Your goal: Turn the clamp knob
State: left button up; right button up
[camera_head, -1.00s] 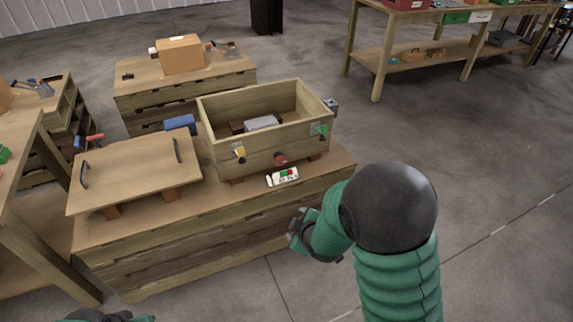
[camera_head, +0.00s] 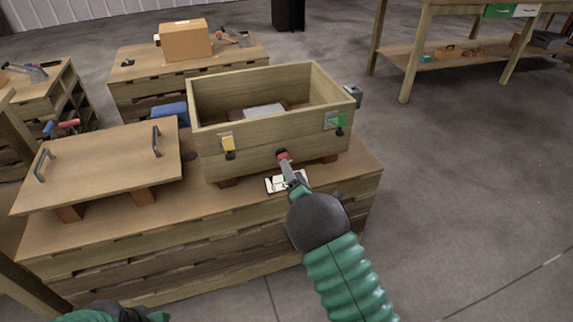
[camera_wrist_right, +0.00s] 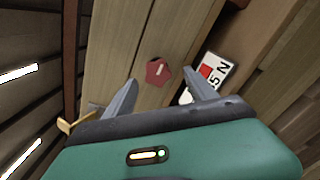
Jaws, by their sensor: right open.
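The red clamp knob (camera_head: 282,154) sits low on the front wall of the open wooden box (camera_head: 262,150). In the right wrist view the knob (camera_wrist_right: 158,71) is a red five-sided piece with a pale line on it. My right gripper (camera_head: 289,168) is in front of the knob and partly covers it in the head view. In the wrist view its two open fingers (camera_wrist_right: 160,78) point at the wall, with the knob between their tips; contact cannot be told. My left gripper (camera_head: 125,314) shows only partly at the bottom left, its fingers unclear.
A white label card (camera_head: 273,185) lies below the knob, near my right gripper. A yellow latch (camera_head: 228,143) and a green one (camera_head: 341,121) flank the front wall. A wooden lid (camera_head: 100,165) with two handles lies left of the box.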

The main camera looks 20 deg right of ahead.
jog(key=w, duration=0.1)
jog(key=w+b, duration=0.1)
jog(key=w, duration=0.3)
jog(key=shift+w+a, duration=0.25)
jog(key=shift+a, duration=0.05)
jog(key=shift+w+a, duration=0.15)
jog(key=shift+w, duration=0.3)
jog(key=shift+c, duration=0.6)
jog(key=c, duration=1.3)
jog(key=shift+o, duration=0.2)
